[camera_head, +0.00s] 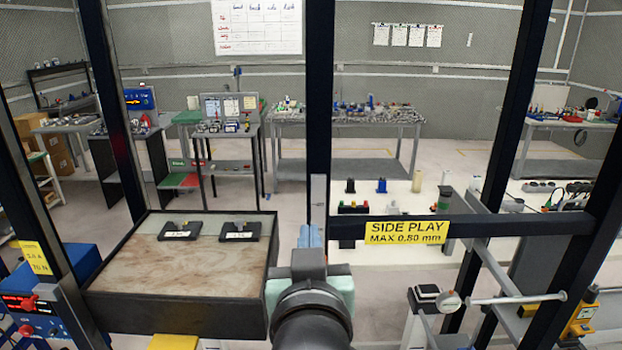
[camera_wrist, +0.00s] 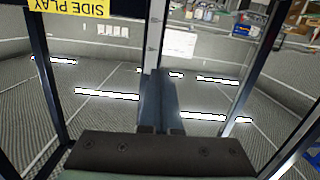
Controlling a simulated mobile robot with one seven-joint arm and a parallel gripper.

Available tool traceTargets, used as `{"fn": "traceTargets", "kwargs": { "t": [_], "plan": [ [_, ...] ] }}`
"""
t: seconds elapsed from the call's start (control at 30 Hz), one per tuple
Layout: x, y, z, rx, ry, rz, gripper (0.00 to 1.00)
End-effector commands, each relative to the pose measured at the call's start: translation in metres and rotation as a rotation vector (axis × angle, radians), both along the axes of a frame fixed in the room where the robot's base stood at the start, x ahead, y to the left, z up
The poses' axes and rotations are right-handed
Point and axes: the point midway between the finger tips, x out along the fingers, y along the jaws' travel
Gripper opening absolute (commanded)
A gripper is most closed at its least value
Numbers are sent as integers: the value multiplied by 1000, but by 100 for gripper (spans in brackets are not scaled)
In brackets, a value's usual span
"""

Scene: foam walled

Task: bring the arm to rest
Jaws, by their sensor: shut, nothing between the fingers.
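My arm (camera_head: 312,318) reaches up from the bottom centre of the head view. My gripper (camera_head: 310,236) points away from the camera, in front of a dark upright post (camera_head: 319,110). In the wrist view my gripper (camera_wrist: 158,75) shows its two fingers side by side, shut and empty. The wrist view is upside down, with the walls and ceiling-side lights behind the fingers. Whether the fingers touch the post cannot be told.
A dark frame bar with a yellow SIDE PLAY sign (camera_head: 406,232) crosses right of my gripper. A worn wooden-topped box (camera_head: 180,265) with two black labelled holders stands to the left. A dial gauge (camera_head: 447,303) is at lower right. Loaded benches (camera_head: 345,118) line the back.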

Motion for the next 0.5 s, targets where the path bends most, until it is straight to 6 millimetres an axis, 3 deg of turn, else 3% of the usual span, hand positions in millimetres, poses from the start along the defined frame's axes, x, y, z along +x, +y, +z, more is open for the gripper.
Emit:
{"fn": "traceTargets", "kwargs": {
  "t": [0.03, 0.17, 0.3, 0.4, 0.5],
  "plan": [
    [-13, -4, 35, 64, -65, -24, 0],
    [-32, -2, 113, 57, -336, -11, 0],
    [-74, -2, 191, 56, -614, -4, 0],
    [-104, -2, 229, 55, -770, 1, 0],
    [-127, -2, 252, 54, -870, 4, 0]
  ]
}}
